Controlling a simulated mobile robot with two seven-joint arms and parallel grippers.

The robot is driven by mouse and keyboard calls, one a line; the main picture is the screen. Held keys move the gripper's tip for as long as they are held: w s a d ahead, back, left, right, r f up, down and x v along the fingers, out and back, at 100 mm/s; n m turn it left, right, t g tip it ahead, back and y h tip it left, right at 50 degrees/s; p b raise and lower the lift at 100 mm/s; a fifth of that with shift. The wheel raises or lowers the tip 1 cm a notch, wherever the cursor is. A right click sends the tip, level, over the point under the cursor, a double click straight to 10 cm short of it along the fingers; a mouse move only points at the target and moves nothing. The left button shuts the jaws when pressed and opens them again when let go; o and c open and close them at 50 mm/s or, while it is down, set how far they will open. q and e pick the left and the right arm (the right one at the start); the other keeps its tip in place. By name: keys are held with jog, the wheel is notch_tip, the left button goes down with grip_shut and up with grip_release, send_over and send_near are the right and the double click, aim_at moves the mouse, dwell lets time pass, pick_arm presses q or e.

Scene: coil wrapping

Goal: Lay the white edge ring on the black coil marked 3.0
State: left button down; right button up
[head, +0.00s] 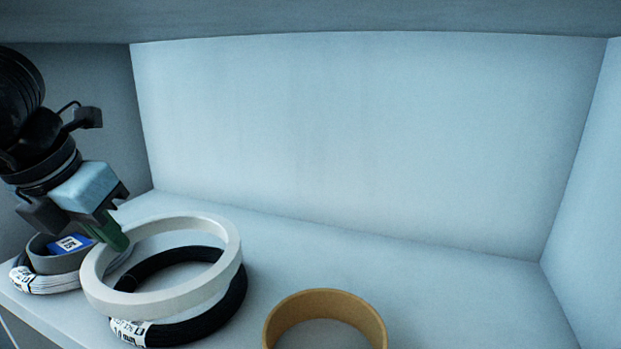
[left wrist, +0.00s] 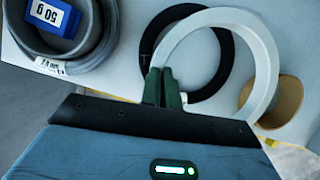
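The white edge ring (head: 99,274) is held above the black coil (head: 226,308), slightly tilted and off-centre. In the left wrist view the white ring (left wrist: 269,66) covers part of the black coil (left wrist: 215,83). The coil's white label is only partly readable in the head view. My left gripper (head: 120,240) has its green fingers closed on the ring's far left side; these fingers also show in the left wrist view (left wrist: 163,88). My right gripper is in neither view.
A grey coil (head: 48,284) with a grey ring (head: 62,262) and a blue 50 g weight (head: 70,244) sits at the left. A brown ring (head: 275,322) stands at front centre. Walls enclose the shelf; its right part is clear.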

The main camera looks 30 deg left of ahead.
pick_arm(q)
jog(key=shift+w+a+f, duration=0.1)
jog(key=shift+w+a, duration=0.3)
jog(key=shift+a, duration=0.25)
jog(key=shift+w+a+f, duration=0.1)
jog(key=shift+w+a, duration=0.25)
jog(key=shift+a, duration=0.25)
jog(key=shift+d+f+b, duration=0.1)
jog(key=shift+f+b, duration=0.3)
jog(key=shift+f, duration=1.25)
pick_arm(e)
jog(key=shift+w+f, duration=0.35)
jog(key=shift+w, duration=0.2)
pick_arm(q)
jog(key=shift+f+b, duration=0.65)
jog(key=shift+b, duration=0.3)
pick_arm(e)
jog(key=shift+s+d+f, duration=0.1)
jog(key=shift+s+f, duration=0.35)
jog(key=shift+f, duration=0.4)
pick_arm(q)
jog(key=c, duration=1.6)
grip_release()
jog(key=shift+c, duration=0.2)
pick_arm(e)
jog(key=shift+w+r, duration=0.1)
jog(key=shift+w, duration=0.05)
